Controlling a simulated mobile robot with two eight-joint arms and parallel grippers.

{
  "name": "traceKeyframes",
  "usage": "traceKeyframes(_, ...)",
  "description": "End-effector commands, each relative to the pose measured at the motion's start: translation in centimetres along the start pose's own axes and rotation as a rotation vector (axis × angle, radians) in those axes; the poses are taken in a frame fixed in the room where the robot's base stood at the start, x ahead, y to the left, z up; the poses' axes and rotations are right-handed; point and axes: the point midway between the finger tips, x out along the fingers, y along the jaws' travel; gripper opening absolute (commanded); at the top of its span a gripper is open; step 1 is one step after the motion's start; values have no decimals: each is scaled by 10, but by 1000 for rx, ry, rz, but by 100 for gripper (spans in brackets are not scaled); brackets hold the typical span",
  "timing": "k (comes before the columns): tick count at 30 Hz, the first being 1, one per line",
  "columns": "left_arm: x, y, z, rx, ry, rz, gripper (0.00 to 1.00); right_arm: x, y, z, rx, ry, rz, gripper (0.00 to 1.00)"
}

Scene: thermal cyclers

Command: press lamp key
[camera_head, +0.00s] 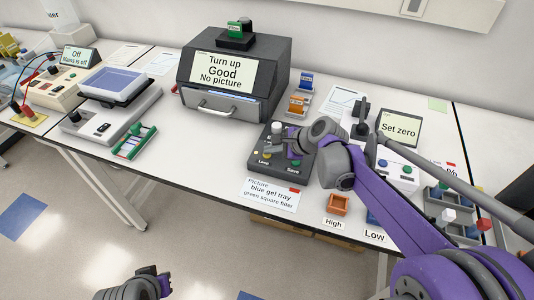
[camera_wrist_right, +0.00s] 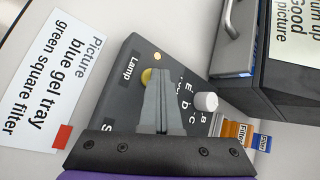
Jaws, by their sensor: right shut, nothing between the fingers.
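The lamp key is a round yellow button (camera_wrist_right: 147,76) beside the word Lamp on a dark control box (camera_head: 258,139). In the head view the key (camera_head: 267,155) is small and partly covered by my gripper. My right gripper (camera_head: 273,147) is shut and empty over the box. In the right wrist view its fingertips (camera_wrist_right: 157,72) overlap the right side of the key; I cannot tell whether they touch it. A white knob (camera_wrist_right: 206,101) stands on the same box, and a green button (camera_head: 295,162) is near the word Save. My left gripper (camera_head: 148,284) is low in the head view.
A dark imager (camera_head: 278,58) reading "Turn up Good No picture" stands behind the box. A card (camera_head: 271,195) naming a blue gel tray and green square filter lies in front. Orange and blue filters (camera_head: 298,104) stand behind. A "Set zero" device (camera_head: 400,127) is at right.

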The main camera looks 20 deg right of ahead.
Motion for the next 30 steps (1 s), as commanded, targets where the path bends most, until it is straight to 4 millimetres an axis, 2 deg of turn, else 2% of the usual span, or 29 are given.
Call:
traceKeyframes(7,-8,0,-8,0,6,0,0,-10,-8,7,0,0,-1,0)
traceKeyframes(20,-10,0,-9,0,7,0,0,-12,-9,9,0,0,0,0)
traceKeyframes(30,-29,0,-28,0,24,0,0,-36,-27,26,-1,0,-2,0)
